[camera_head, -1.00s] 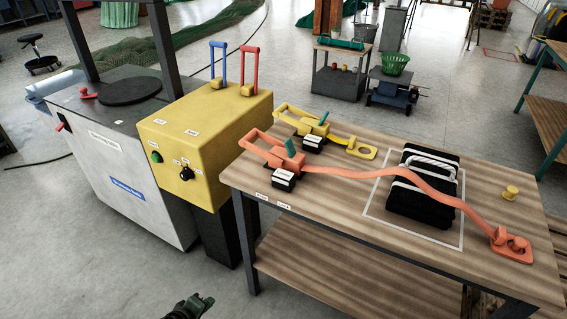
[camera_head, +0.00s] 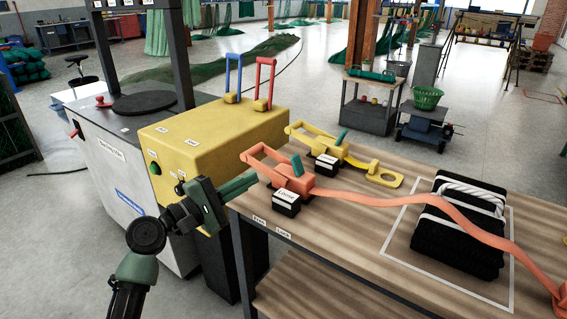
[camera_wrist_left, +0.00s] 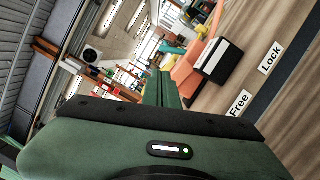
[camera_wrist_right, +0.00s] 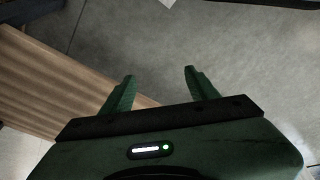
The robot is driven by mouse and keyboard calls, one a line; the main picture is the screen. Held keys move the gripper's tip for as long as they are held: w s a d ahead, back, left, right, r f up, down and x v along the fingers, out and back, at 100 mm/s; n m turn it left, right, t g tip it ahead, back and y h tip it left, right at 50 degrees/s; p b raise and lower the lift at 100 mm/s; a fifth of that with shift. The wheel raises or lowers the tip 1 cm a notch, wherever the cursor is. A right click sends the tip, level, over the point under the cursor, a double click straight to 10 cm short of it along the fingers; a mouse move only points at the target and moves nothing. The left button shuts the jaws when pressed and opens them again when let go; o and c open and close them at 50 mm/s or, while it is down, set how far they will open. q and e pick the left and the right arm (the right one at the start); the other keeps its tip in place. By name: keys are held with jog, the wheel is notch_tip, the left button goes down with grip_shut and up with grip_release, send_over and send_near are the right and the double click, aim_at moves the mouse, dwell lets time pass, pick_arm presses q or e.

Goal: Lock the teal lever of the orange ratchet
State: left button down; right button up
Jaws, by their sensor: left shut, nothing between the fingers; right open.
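The orange ratchet (camera_head: 294,183) sits at the table's near left corner, its orange handle loop pointing left. Its teal lever (camera_head: 297,165) stands up, tilted, on its top. A black block with a white label (camera_head: 286,202) is in front of it. My left gripper (camera_head: 252,179) is shut and empty, just left of the ratchet below its handle; I cannot tell whether it touches. In the left wrist view the shut fingers (camera_wrist_left: 163,88) show beside the orange ratchet (camera_wrist_left: 187,72). My right gripper (camera_wrist_right: 159,76) is open and empty, seen only in its wrist view, over floor near a wooden board.
Labels "Free" (camera_head: 259,219) and "Lock" (camera_head: 283,232) are on the table's front edge. A yellow ratchet (camera_head: 325,148) with its own teal lever stands behind. The orange strap (camera_head: 400,197) crosses a black bundle (camera_head: 460,235). A yellow box (camera_head: 215,138) with blue and red handles stands left.

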aim_at(281, 173)
pick_arm(q)
jog(key=shift+w+d, duration=0.3)
jog(key=shift+d, duration=0.1)
jog(key=x, duration=0.8)
jog(key=shift+f+b, duration=0.1)
jog(key=shift+b, duration=0.3)
jog(key=shift+w+d, duration=0.5)
pick_arm(e)
jog(key=shift+w+d+r, duration=0.1)
jog(key=shift+w+r, duration=0.1)
jog(key=shift+r, duration=1.25)
pick_arm(q)
jog(key=shift+r, duration=0.2)
pick_arm(e)
jog(key=shift+f, duration=0.1)
